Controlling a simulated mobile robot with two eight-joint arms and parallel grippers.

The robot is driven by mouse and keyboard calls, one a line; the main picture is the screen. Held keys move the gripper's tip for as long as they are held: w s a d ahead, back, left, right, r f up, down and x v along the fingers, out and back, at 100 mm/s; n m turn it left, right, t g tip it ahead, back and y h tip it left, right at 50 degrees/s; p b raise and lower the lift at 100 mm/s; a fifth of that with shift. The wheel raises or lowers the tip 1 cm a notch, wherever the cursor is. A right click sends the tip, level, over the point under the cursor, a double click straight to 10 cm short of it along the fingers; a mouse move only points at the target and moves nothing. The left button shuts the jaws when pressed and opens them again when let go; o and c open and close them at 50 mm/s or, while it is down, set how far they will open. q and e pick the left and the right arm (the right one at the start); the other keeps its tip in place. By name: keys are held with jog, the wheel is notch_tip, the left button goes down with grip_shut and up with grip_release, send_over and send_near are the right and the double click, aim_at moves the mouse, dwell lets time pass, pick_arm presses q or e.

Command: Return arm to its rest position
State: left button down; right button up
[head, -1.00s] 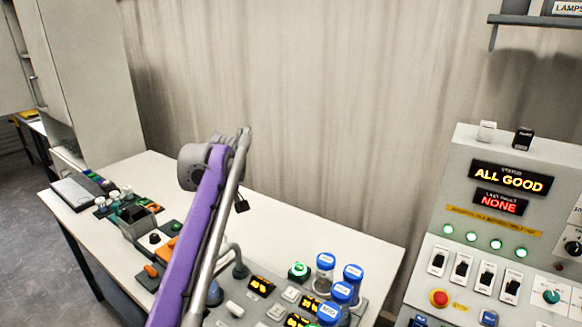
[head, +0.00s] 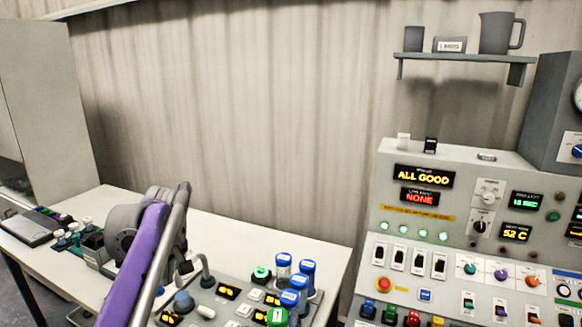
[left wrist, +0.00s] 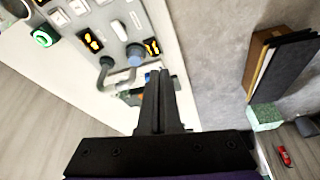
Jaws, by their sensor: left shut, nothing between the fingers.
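My left arm, with a purple link (head: 140,268), rises from the bottom of the head view in front of the table (head: 225,228). Its grey joint hides part of the tabletop. In the left wrist view my left gripper (left wrist: 158,80) has its dark fingers together, with nothing between them. The fingers appear over the edge of the table's control panel (left wrist: 100,18), with the floor to the right. I cannot tell how close they are to the panel. My right gripper is not in view.
Several blue-capped jars (head: 290,298) stand on the panel near the table's right end. A tall control console (head: 400,215) reading "ALL GOOD" stands at the right. A wall shelf (head: 465,60) holds a jug (head: 495,33). A grey cabinet (head: 45,110) stands at the left.

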pick_arm(q)
jog(key=s+d+f+m+t+h, duration=0.1)
jog(key=s+d+f+m, duration=0.2)
jog(key=s+f, duration=0.4)
jog(key=s+d+f+m+t+h, duration=0.1)
jog(key=s+d+f+m, duration=0.3)
jog(key=s+f, duration=0.3)
jog(key=s+d+f+m+t+h, duration=0.1)
jog(key=s+d+f+m, duration=0.2)
jog(key=s+f, duration=0.4)
jog(key=s, duration=0.6)
jog(key=shift+s+d, duration=0.15)
jog(key=shift+d, duration=0.2)
